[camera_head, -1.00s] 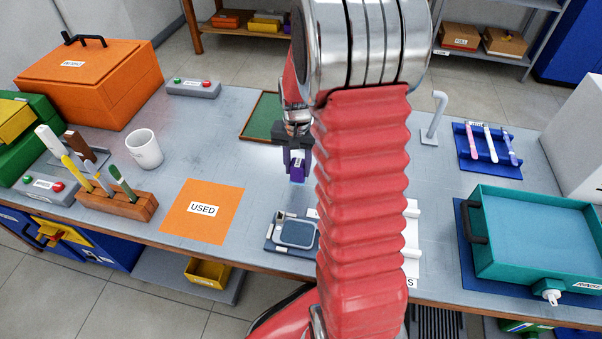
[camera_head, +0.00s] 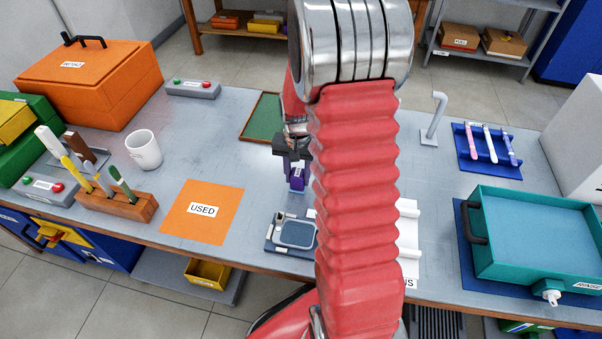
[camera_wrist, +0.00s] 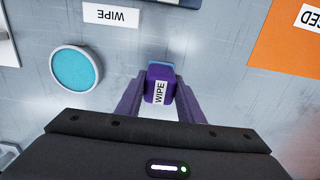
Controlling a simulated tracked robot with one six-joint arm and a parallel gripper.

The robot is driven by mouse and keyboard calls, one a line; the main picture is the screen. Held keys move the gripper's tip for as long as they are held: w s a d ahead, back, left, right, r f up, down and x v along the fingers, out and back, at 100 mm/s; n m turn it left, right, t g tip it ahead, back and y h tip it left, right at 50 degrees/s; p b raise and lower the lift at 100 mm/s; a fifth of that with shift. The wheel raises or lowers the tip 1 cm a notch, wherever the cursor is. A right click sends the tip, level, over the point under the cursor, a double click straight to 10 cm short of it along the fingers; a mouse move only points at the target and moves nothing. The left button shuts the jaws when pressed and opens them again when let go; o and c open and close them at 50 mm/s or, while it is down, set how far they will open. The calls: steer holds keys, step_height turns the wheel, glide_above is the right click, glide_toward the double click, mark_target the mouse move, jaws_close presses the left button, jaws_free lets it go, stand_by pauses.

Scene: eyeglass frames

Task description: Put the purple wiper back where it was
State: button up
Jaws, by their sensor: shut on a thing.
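The purple wiper (camera_head: 297,178) is upright below my gripper (camera_head: 292,148), above or on the grey bench. Its light blue lower edge is near the surface; I cannot tell whether it touches. In the wrist view the wiper (camera_wrist: 160,88) with its white WIPE label sits between the purple-looking fingers of my gripper (camera_wrist: 159,95), which is shut on it. A white WIPE label (camera_wrist: 110,14) lies on the bench near it in the wrist view. My red arm hides part of the bench to the right of the wiper in the head view.
A round teal-topped dish (camera_wrist: 75,68) is beside the wiper in the wrist view. An orange USED mat (camera_head: 201,212) lies to the left. A grey-blue tray (camera_head: 296,233) is nearer the front edge. A green board (camera_head: 262,118) lies behind. Bench between mat and wiper is clear.

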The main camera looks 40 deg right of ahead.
mark_target(298, 173)
steer(key=o, duration=1)
steer(key=shift+f, duration=0.1)
step_height(298, 173, up, 12)
steer(key=shift+r, duration=0.15)
stand_by(0.6)
steer(key=shift+s, duration=0.1)
